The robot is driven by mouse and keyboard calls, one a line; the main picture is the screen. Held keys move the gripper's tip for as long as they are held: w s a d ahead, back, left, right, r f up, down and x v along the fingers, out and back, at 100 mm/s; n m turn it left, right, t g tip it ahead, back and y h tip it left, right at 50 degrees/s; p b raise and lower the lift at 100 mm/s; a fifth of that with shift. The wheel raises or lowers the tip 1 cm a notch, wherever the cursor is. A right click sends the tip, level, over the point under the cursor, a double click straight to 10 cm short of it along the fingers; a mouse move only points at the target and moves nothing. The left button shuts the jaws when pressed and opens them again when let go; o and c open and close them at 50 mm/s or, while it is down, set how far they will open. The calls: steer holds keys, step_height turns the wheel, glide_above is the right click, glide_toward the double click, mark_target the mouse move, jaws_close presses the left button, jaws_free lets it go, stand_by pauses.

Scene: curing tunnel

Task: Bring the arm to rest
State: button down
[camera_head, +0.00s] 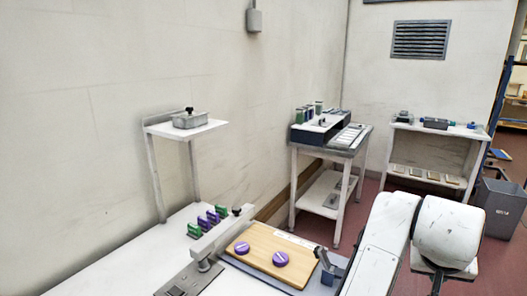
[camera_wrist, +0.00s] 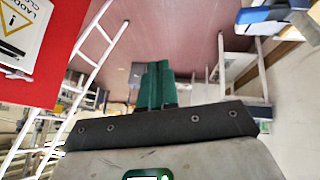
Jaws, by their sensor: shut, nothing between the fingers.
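My gripper (camera_wrist: 157,84) shows in the wrist view as two green fingers side by side, closed against each other with nothing held between them. They project past a dark bracket and a grey housing at the bottom of the picture. The fingers are in open air over the reddish floor and touch nothing visible. In the head view my white arm (camera_head: 384,240) is bent at the lower right, in front of the workbench's right end. My gripper cannot be made out in the head view.
The white bench (camera_head: 120,262) holds a wooden board (camera_head: 262,243) with two purple discs, and several green and purple pieces. A side table (camera_head: 350,152), a low shelf (camera_head: 438,129) and a grey bin (camera_head: 500,208) stand beyond. A red panel (camera_wrist: 62,70) is near in the wrist view.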

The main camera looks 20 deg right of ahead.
steer(key=s+a+f+n+t+y, duration=0.1)
steer(key=s+a+f+n, duration=0.25)
steer(key=f, duration=0.45)
steer(key=s+a+f+n+y, duration=0.15)
steer(key=f+n, duration=0.25)
steer(key=f, duration=0.4)
steer(key=s+a+f+n+g+y, duration=0.1)
steer(key=s+a+f+y, duration=0.3)
steer(key=s+a+f, duration=0.8)
steer(key=shift+s+a+n+g, duration=0.35)
steer(key=shift+s+a+g, duration=0.35)
steer(key=shift+g, duration=0.1)
